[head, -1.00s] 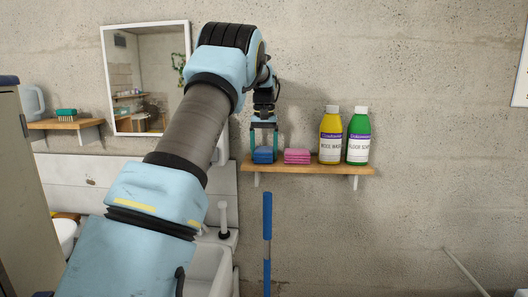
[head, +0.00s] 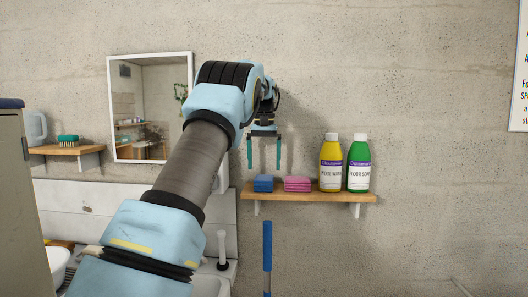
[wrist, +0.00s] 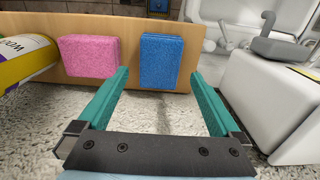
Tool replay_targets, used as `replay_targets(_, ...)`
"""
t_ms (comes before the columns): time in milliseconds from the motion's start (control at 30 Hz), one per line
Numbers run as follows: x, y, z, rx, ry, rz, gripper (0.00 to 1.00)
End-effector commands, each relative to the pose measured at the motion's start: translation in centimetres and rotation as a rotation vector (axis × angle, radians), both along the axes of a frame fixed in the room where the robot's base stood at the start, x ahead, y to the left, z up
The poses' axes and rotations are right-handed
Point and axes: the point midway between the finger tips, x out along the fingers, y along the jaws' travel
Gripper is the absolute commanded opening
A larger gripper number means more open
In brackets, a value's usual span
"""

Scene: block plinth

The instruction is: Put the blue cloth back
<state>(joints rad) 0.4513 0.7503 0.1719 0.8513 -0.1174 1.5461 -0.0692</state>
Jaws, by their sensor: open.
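The blue cloth (head: 263,184) is a small folded block lying at the left end of the wooden wall shelf (head: 315,196). It also shows in the wrist view (wrist: 161,62), beyond my fingertips and roughly between them. My gripper (head: 264,168) is open and empty, pointing down above the blue cloth with a clear gap. Its two teal fingers also show in the wrist view (wrist: 160,78). A folded pink cloth (head: 298,184) lies just right of the blue one, a small gap between them.
A yellow bottle (head: 331,165) and a green bottle (head: 358,165) stand at the shelf's right. A blue-handled pole (head: 267,246) stands below the shelf. A framed mirror (head: 150,108) hangs to the left, and another shelf (head: 66,149) holds a green brush (head: 67,141).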

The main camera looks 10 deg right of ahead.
Motion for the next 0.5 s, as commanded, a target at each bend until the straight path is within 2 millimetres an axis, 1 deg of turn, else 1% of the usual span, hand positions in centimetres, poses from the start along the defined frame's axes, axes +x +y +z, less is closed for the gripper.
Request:
replay_targets(100,0.1,0.0,2.4,-0.001,-0.002,0.0,1.0)
replay_targets(233,0.1,0.0,4.4,0.0,-0.001,0.0,1.0)
replay_targets(333,0.1,0.0,5.3,0.0,0.0,0.0,1.0)
replay_targets(500,0.0,0.0,6.0,0.0,0.001,0.0,1.0)
